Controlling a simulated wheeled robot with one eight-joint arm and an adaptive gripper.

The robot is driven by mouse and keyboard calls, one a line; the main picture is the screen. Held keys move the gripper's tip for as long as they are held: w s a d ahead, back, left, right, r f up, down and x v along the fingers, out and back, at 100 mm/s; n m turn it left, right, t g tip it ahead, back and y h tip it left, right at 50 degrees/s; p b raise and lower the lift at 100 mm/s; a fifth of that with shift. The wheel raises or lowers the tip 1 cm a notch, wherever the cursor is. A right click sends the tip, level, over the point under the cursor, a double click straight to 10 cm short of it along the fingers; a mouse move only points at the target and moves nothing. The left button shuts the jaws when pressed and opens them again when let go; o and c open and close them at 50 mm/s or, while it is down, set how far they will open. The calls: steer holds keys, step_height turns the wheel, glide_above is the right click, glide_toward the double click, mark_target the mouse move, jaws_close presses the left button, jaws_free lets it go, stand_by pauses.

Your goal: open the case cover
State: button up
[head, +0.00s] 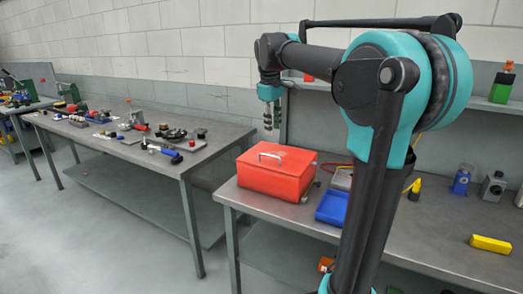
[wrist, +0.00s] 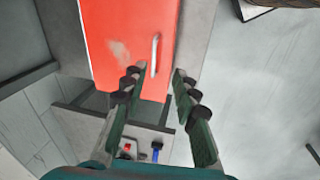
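The red case (head: 268,182) stands on the near workbench, close to its left end. Its cover (head: 290,160) is shut and has a light metal handle (head: 270,155) on it. My gripper (head: 268,126) points down above the case and is apart from it. In the wrist view my gripper (wrist: 157,76) is open, with nothing between its fingers. The red cover (wrist: 125,40) and handle (wrist: 155,55) show just beyond the fingertips there.
A blue tray (head: 332,207) lies right of the case on the near workbench (head: 440,245). A yellow block (head: 490,243) lies farther right. Another workbench (head: 120,150) with several tools stands at the left, across a gap.

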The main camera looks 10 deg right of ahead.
step_height(320, 180, up, 5)
steer(key=w+a+n, duration=0.2)
glide_above(270, 164)
steer(key=s+x, duration=0.1)
steer(key=x, duration=0.4)
steer(key=s+a+x, duration=0.1)
steer(key=x, duration=0.5)
steer(key=s+x, duration=0.1)
steer(key=x, duration=0.4)
steer(key=shift+s+a+f, duration=0.1)
steer(key=shift+a+f, duration=0.2)
steer(key=shift+f, duration=0.4)
steer(key=shift+c, duration=0.3)
jaws_close()
